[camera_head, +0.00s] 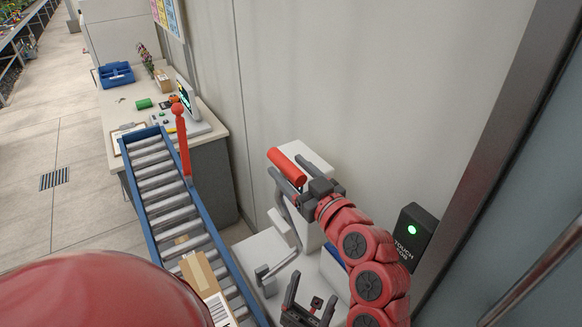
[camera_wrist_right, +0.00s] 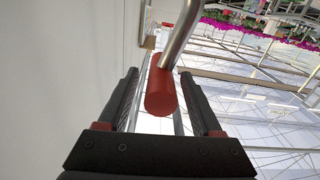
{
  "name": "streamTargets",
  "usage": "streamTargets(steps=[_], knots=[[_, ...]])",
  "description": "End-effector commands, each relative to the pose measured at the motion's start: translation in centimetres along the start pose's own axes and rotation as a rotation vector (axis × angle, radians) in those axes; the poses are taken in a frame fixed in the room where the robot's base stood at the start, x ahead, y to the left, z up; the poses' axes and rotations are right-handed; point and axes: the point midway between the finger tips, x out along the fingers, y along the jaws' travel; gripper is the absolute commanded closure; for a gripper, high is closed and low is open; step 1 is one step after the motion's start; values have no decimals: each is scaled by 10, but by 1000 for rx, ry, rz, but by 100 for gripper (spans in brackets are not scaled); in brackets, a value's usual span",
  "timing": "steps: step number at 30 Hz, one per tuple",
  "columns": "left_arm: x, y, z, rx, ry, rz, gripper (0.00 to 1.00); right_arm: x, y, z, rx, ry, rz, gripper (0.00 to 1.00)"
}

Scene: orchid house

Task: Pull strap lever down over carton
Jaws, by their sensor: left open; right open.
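The strap lever's red cylindrical grip (camera_head: 285,165) is near the wall, above a white machine (camera_head: 283,247). My right gripper (camera_head: 293,173) is open at the near end of this grip. In the right wrist view the grip (camera_wrist_right: 160,92) lies between the two open fingers (camera_wrist_right: 162,95), with a gap on both sides, on a grey metal bar (camera_wrist_right: 180,32). A brown carton (camera_head: 197,271) with a white label sits on the roller conveyor, partly hidden by my red body. My left gripper (camera_head: 309,301) is open and empty at the bottom.
The blue-railed roller conveyor (camera_head: 160,185) runs back to a desk (camera_head: 115,112) with a blue bin (camera_head: 116,74) and small items. A red post (camera_head: 181,140) stands by the conveyor. A black box (camera_head: 412,232) with a green light is right of my right arm.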

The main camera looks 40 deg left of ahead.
Motion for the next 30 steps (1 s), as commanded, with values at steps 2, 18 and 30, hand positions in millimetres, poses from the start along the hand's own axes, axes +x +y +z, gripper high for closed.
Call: streamTargets(steps=[2,18,30], knots=[[0,0,0,0,0,0,22,1,0,0,0,0,0,33],[0,0,0,0,0,0,22,0,0,1,0,-1,0,100],[0,0,0,0,0,0,22,0,0,1,0,-1,0,100]])
